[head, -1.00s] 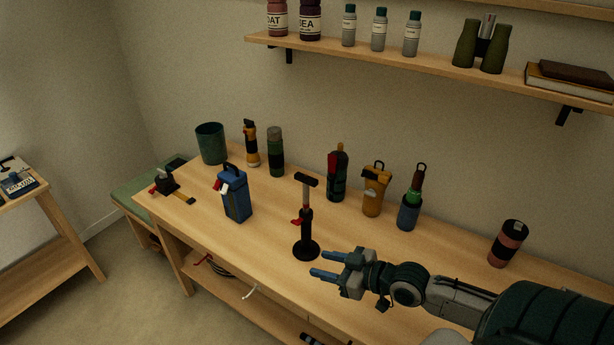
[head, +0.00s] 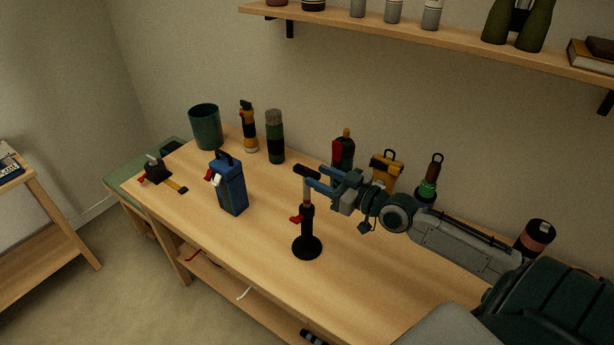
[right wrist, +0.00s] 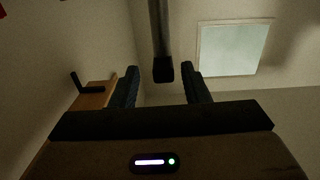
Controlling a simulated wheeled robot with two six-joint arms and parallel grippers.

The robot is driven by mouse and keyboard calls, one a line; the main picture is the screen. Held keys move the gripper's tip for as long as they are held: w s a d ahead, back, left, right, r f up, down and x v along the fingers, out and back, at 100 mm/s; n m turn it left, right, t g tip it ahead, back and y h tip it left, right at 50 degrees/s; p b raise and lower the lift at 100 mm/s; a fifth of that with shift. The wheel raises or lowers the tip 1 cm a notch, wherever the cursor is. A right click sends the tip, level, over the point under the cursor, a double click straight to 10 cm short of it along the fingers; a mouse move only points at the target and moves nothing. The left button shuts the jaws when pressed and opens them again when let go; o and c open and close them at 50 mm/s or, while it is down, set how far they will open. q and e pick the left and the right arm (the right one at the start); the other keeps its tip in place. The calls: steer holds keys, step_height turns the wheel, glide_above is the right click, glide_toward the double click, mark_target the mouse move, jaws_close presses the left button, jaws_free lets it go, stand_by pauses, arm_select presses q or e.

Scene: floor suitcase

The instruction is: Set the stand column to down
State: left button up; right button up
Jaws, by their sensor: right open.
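The stand (head: 306,222) is upright on the workbench, with a round black base, a red lever on its side, a lighter inner column showing above the lever, and a black crossbar on top. My right gripper (head: 308,177) is open, its blue fingertips at the height of the crossbar and just right of it. In the right wrist view, the crossbar's dark end (right wrist: 163,70) and the grey column appear between the open fingers (right wrist: 160,88); I cannot tell whether they touch. My left gripper is not in view.
On the workbench (head: 260,240) stand a blue box-shaped item (head: 230,188) at left, and a green cup (head: 205,127) and several bottles and tools along the back. A dark can (head: 537,238) is at right behind my arm. A wall shelf (head: 430,40) hangs above.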

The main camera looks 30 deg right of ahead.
mark_target(308, 170)
steer(key=x, duration=0.3)
steer(key=shift+a+r, duration=0.2)
steer(key=shift+w+a, duration=0.15)
steer(key=shift+w, duration=0.35)
steer(key=shift+w+a, duration=0.1)
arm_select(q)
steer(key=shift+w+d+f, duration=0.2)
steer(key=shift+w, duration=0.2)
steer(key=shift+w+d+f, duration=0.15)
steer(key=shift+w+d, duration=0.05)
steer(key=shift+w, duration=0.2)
arm_select(e)
steer(key=shift+f, duration=0.1)
jaws_close()
